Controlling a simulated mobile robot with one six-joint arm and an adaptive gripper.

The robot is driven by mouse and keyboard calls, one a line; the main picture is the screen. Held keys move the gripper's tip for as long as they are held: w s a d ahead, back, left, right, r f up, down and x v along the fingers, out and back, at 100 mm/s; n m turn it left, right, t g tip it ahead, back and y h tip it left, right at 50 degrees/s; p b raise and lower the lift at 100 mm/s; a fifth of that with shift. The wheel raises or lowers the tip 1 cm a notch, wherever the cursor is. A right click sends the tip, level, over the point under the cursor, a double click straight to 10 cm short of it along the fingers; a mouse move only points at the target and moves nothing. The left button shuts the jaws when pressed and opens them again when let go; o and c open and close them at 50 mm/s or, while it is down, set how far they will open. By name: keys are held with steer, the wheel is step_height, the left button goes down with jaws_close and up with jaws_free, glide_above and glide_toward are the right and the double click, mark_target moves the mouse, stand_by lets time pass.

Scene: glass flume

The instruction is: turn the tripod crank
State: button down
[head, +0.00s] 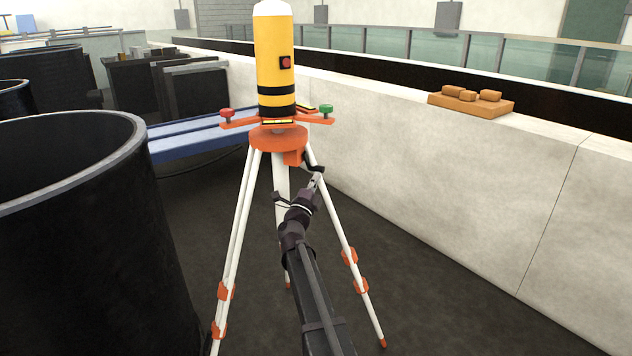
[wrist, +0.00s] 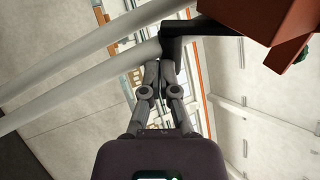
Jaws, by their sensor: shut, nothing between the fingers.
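The tripod (head: 243,210) stands on the dark floor, with white legs, an orange head (head: 278,137) and a yellow cylinder (head: 275,60) on top. A small black crank (head: 316,168) sticks out to the right from the orange block under the head. In the wrist view the crank (wrist: 219,27) is a black bar running from the orange block (wrist: 278,18) to a bent end near the fingertips. My gripper (head: 316,180) is just below the crank, shut and empty. In the wrist view its fingertips (wrist: 161,62) are close together beside the crank's end; I cannot tell whether they touch.
A large black tank (head: 80,220) stands close on the left. A pale concrete wall (head: 450,170) runs along the right, with an orange tray of blocks (head: 470,106) on it. A blue beam (head: 200,138) lies behind the tripod. Open floor surrounds the legs.

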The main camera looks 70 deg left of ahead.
steer(key=shift+d+f, duration=0.1)
steer(key=shift+f, duration=0.05)
steer(key=s+d+f+b, duration=0.7)
steer(key=f+b, duration=0.2)
steer(key=shift+s, duration=0.4)
stand_by(0.4)
stand_by(0.3)
